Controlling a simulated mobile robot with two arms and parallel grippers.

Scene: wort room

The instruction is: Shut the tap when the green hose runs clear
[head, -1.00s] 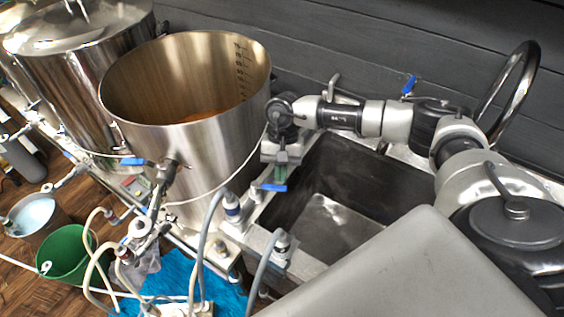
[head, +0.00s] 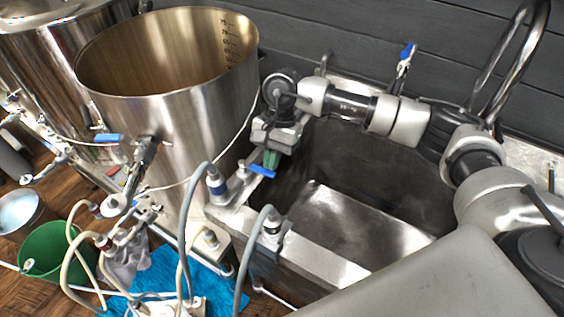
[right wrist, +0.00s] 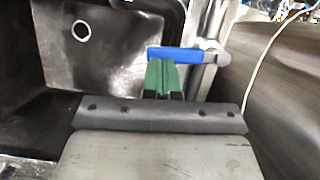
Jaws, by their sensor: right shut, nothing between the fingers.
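A blue lever handle (head: 262,171), on a tap at the left edge of the sink, lies just below my right gripper (head: 270,159). In the right wrist view the blue handle (right wrist: 186,54) lies crosswise just beyond the fingertips, on a metal pipe. There my right gripper (right wrist: 161,76) has green fingers pressed together, with nothing between them. I cannot tell whether the tips touch the handle. My left gripper is not in view.
The dark sink (head: 350,215) is empty below my right arm. A large open steel pot (head: 195,125) stands close on the left. Another blue-handled tap (head: 405,55) is behind the sink. A green bucket (head: 50,250) and blue cloth (head: 165,272) are at lower left.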

